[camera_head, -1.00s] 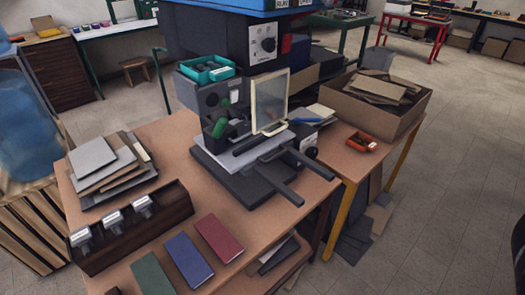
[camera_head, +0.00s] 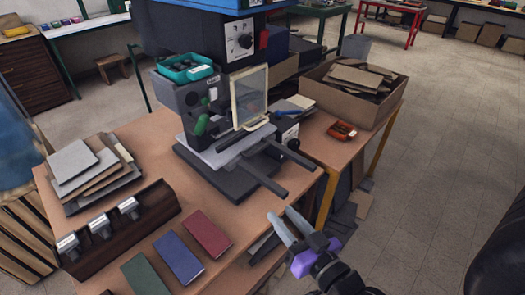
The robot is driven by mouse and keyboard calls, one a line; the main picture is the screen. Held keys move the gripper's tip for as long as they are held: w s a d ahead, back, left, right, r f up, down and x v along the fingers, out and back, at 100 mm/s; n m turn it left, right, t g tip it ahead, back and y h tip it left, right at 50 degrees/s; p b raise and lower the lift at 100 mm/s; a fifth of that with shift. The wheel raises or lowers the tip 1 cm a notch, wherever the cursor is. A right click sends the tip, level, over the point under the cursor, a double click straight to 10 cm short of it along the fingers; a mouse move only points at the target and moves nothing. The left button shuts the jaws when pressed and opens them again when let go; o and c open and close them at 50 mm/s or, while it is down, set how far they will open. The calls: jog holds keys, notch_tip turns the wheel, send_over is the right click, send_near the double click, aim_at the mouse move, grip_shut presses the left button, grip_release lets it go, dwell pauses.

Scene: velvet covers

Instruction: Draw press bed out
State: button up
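The press (camera_head: 187,97) stands on the wooden table, a grey machine with a green-handled lever and a framed clear guard (camera_head: 248,99) at its front. Its bed (camera_head: 228,148) is a light grey plate low on a dark base. Two dark bars (camera_head: 262,178) reach out from the bed toward the front right. My gripper (camera_head: 283,222) is at the lower right, in front of the table edge and apart from the bars. Its two pale fingers are spread, with nothing between them.
Green, blue and red covers (camera_head: 207,237) lie at the table's front. A dark rack with metal-headed tools (camera_head: 129,207) and stacked boards (camera_head: 73,166) are at left. A cardboard box (camera_head: 348,98) and an orange tray (camera_head: 342,131) stand right of the press. Open floor lies to the right.

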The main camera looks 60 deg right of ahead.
jog(key=w+d+m+p, duration=0.1)
jog(key=w+d+m, duration=0.25)
jog(key=d, duration=0.45)
jog(key=w+d+m, duration=0.2)
jog(key=d+m, duration=0.2)
jog(key=d, duration=0.4)
jog(key=w+d+m+p, duration=0.1)
jog(key=w+d+m, duration=0.25)
jog(key=d, duration=0.45)
jog(key=w+a+f+m+y, duration=0.1)
jog(key=w+a+f+y, duration=0.2)
jog(key=w, duration=0.5)
jog(key=shift+w+f+y, duration=0.4)
jog(key=shift+f+y, duration=0.25)
jog(key=shift+y, duration=0.15)
grip_shut()
